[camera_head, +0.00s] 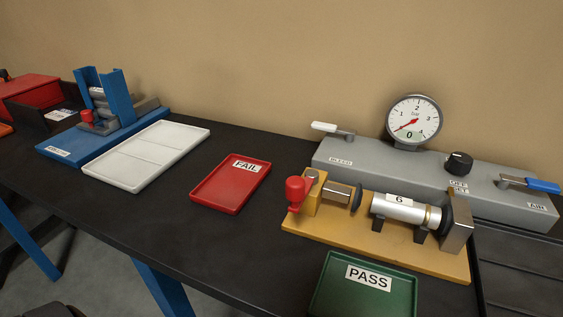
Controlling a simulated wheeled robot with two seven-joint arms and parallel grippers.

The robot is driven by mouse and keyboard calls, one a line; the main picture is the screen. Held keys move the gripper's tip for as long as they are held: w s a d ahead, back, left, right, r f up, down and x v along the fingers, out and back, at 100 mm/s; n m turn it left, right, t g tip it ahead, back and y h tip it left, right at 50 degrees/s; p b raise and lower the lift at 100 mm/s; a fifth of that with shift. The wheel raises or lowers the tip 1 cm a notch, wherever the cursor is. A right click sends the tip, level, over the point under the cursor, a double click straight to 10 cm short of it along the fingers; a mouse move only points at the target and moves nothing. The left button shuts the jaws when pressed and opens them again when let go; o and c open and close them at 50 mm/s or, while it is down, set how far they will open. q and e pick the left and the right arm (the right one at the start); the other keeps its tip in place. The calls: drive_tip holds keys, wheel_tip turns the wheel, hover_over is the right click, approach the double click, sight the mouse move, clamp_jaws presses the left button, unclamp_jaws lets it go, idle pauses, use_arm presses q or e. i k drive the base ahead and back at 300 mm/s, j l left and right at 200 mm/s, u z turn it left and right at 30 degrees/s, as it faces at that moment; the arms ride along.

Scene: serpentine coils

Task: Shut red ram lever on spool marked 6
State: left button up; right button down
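The spool (400,209) is a silver cylinder marked 6. It lies across supports on a yellow fixture (365,246) at the right of the table. The red ram lever (295,191) has a red knob and stands at the fixture's left end, beside a metal ram (338,193). A dark round pad (356,197) at the ram's tip faces the spool's left end, with a small gap visible between them. A dark pad (446,214) and a metal end block (457,222) are at the spool's right end. Neither of my grippers is in view.
A grey console (340,155) with a gauge (413,120) stands behind the fixture. A green PASS tray (340,295) is in front, and a red FAIL tray (232,187) is to the left. A white tray (148,155) and a blue fixture (60,143) are further left.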

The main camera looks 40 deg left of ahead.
sight(297, 188)
drive_tip(key=j+u, duration=0.1)
drive_tip(key=u, duration=0.85)
drive_tip(key=i+l, duration=0.05)
